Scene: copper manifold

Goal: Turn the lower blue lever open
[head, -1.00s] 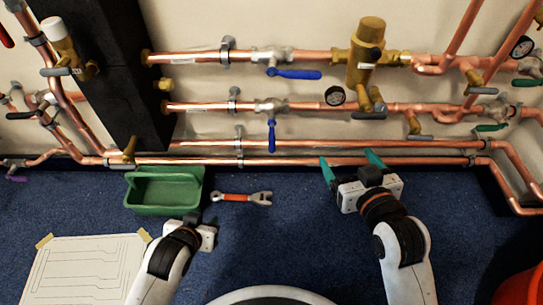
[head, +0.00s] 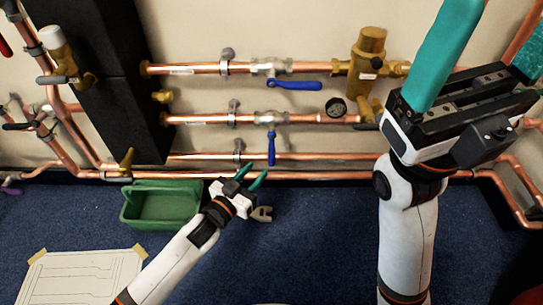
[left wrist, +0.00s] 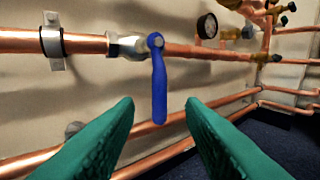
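The lower blue lever (head: 271,148) hangs straight down, across its pipe, from a silver valve (head: 271,117) on the second copper pipe. In the left wrist view the lever (left wrist: 159,88) hangs ahead of the left fingers and between them in the picture. My left gripper (head: 248,181) is open and empty, below and slightly left of the lever in the head view, apart from it. Its green fingers also show in the left wrist view (left wrist: 160,130). My right gripper (head: 480,60) is open and empty, raised close to the head camera at the right.
An upper blue lever (head: 296,85) lies nearly along the top pipe. A round gauge (head: 336,107) and a brass valve body (head: 366,60) stand to the right.

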